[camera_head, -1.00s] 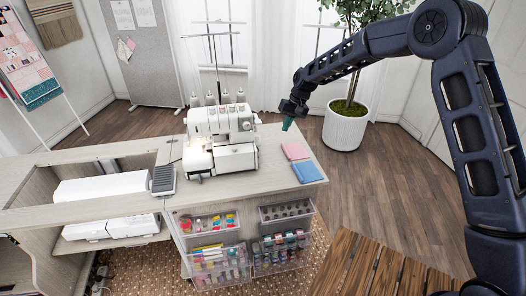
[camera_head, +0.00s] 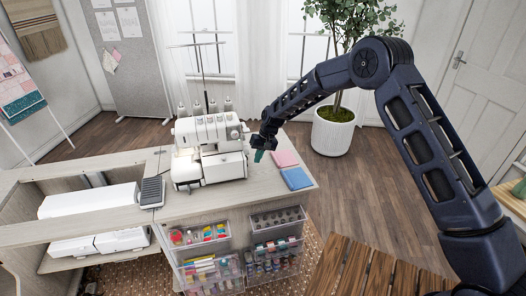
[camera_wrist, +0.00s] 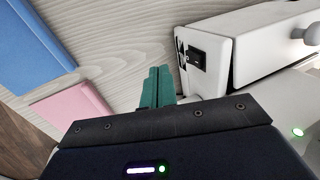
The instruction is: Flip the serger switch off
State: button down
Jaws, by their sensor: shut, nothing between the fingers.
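The white serger (camera_head: 210,150) stands on the cabinet top, with thread spools at its back. In the wrist view its side (camera_wrist: 225,38) shows a black rocker switch (camera_wrist: 197,57) near the edge. My gripper (camera_head: 258,156) is to the right of the serger in the head view. Its green fingers (camera_wrist: 157,84) are shut together and empty, pointing down near the tabletop. In the wrist view the fingertips are a little to the left of the switch, apart from it. The switch cannot be made out in the head view.
A pink fabric piece (camera_head: 285,158) and a blue one (camera_head: 297,178) lie on the tabletop to the right of my gripper. A black foot pedal (camera_head: 152,192) lies left of the serger. Clear drawers (camera_head: 275,222) hang below. A potted plant (camera_head: 333,132) stands behind on the floor.

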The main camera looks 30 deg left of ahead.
jog(key=shift+s+a+f, duration=0.1)
jog(key=shift+s+a, duration=0.9)
jog(key=shift+s+a+f, duration=0.15)
jog(key=shift+f, duration=0.2)
jog(key=shift+r, duration=0.2)
